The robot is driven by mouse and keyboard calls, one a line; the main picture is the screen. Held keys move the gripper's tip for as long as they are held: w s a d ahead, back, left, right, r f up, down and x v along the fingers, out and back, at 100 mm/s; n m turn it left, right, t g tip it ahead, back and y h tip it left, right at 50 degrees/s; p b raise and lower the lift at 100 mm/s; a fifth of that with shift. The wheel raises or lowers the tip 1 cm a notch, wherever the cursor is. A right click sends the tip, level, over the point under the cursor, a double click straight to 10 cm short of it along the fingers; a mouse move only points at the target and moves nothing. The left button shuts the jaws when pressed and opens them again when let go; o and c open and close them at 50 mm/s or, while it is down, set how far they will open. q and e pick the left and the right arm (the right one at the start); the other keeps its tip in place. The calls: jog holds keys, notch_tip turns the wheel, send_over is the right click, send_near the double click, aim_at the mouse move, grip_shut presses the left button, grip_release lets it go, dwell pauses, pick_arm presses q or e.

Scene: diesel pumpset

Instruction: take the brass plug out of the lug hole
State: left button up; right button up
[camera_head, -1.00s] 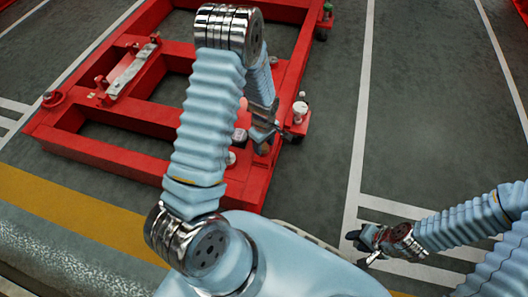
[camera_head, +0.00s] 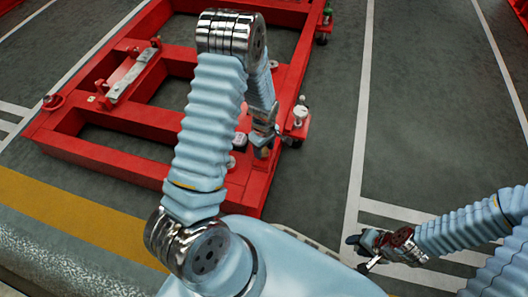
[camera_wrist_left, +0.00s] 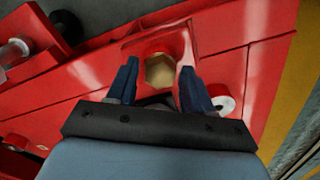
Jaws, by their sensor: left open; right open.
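The brass plug (camera_wrist_left: 161,70) shows in the left wrist view as a gold hexagonal head in a red lug (camera_wrist_left: 190,40) on the red frame. My left gripper (camera_wrist_left: 156,80) is open. Its two dark fingers stand one on each side of the plug's head in that view; I cannot tell how far it is from the plug. In the head view my left gripper (camera_head: 262,140) is above the near right corner of the red frame, and the plug cannot be made out there. My right gripper (camera_head: 356,254) is open and empty over the floor at the lower right.
The red frame (camera_head: 110,155) fills the upper left of the head view. A white-topped fitting (camera_head: 300,112) stands on its right edge near my left gripper. A white round piece (camera_wrist_left: 224,103) lies right of the fingers. The grey floor (camera_head: 430,130) to the right is clear.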

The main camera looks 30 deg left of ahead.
pick_arm(q)
jog(key=shift+c, duration=0.5)
jog(key=c, duration=0.8)
jog(key=shift+c, duration=0.2)
jog(key=n, duration=0.5)
jog(key=shift+n, duration=0.3)
jog(key=n, duration=0.6)
jog(key=shift+n, duration=0.3)
jog(key=o, duration=1)
jog(key=shift+o, duration=0.2)
